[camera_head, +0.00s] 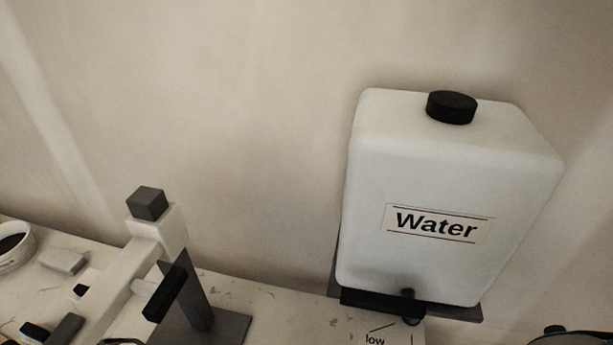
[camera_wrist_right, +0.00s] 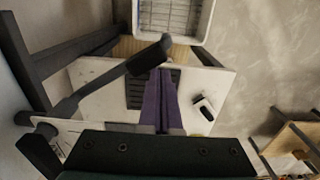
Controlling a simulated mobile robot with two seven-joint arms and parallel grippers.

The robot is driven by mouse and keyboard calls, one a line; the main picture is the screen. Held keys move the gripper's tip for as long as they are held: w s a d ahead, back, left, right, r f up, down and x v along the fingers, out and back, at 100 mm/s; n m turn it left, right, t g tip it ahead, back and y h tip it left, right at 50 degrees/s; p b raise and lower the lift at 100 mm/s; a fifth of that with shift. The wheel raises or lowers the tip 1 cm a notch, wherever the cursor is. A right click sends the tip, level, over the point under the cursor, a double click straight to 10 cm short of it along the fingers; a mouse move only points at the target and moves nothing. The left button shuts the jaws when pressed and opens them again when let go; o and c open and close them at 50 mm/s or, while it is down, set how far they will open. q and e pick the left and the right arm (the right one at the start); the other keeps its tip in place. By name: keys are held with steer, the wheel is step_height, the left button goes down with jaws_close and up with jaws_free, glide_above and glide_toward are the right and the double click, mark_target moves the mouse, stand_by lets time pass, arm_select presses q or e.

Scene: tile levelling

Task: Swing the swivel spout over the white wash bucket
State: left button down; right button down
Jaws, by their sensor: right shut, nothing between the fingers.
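A white tub with a wire grid inside, which looks like the wash bucket (camera_wrist_right: 139,20), is cut off at the top of the right wrist view. A long dark bar, apparently the swivel spout (camera_wrist_right: 98,84), runs from the lower left up to a rounded end beside the tub's near rim. I cannot tell whether that end is over the tub. My right gripper (camera_wrist_right: 160,74) has its purple fingers shut and empty, just below the bar's end. Contact with the bar is unclear. The head view shows neither the bar nor the tub. My left gripper is not in view.
A white water tank (camera_head: 440,180) with a black cap stands against the wall, a small black tap (camera_head: 409,306) at its base. A dark post with a white arm (camera_head: 165,235) stands left on the worktop. A white board (camera_wrist_right: 215,85) lies beneath my fingers.

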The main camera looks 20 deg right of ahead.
steer(key=shift+d, duration=1.25)
steer(key=shift+a+r, duration=0.15)
steer(key=shift+r, duration=0.05)
step_height(320, 180, up, 7)
steer(key=a+p, duration=0.1)
steer(key=p, duration=0.6)
steer(key=shift+w+f, duration=0.2)
steer(key=shift+w, duration=0.15)
